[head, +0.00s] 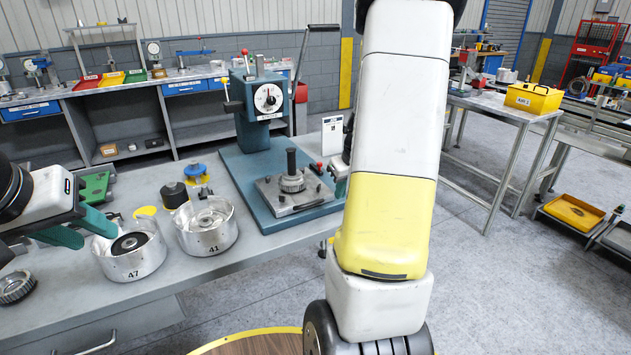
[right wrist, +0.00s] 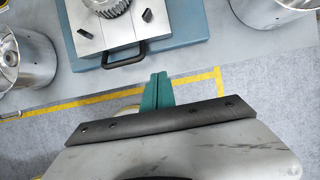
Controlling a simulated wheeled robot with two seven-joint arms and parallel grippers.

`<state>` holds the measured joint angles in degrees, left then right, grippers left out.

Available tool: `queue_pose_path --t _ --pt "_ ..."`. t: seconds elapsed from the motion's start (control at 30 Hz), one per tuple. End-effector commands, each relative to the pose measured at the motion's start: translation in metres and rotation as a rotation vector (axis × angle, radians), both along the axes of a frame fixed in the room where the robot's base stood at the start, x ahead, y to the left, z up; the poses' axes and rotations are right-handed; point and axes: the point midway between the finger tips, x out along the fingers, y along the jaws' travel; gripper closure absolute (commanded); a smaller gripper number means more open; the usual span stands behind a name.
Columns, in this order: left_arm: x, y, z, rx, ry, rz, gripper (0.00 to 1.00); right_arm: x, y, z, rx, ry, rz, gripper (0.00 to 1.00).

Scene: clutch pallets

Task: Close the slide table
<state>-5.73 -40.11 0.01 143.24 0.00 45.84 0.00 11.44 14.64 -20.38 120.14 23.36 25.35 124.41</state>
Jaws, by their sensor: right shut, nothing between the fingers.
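The slide table (head: 291,196) is a grey metal plate carrying a gear and a dark upright post. It sits at the near end of the teal press base (head: 236,170), out in front of the press head (head: 266,98). In the right wrist view, the slide table (right wrist: 103,22) shows its black handle (right wrist: 124,54) at its edge. My right gripper (right wrist: 157,78) is shut and empty, just beyond the base's edge, to the right of the handle and apart from it. In the head view my right arm mostly hides it. My left gripper (head: 80,231) has its fingers apart beside the pot marked 47.
Metal pots marked 47 (head: 131,254) and 41 (head: 206,229) stand left of the press on the bench. A small gear (head: 16,287) lies at the near left. A white sign (head: 332,136) stands behind the slide table. Open floor lies right of the bench.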

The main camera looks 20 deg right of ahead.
Motion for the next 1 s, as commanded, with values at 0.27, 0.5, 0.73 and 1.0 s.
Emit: queue_pose_path --t 0.27,0.5,0.73,1.0 --pt "0.0 0.0 0.0 0.0 0.0 0.0 0.64 0.021 0.001 -0.058 0.002 0.004 0.0 1.0" --pt "0.0 0.0 0.0 0.0 0.0 0.0 0.64 0.055 0.005 -0.062 -0.001 -0.002 0.006 1.0" --pt "0.0 0.0 0.0 0.0 0.0 0.0 0.64 0.065 0.006 -0.062 0.0 -0.001 0.004 1.0" --pt "0.0 0.0 0.0 0.0 0.0 0.0 0.64 0.065 0.006 -0.062 0.0 -0.001 0.004 1.0"
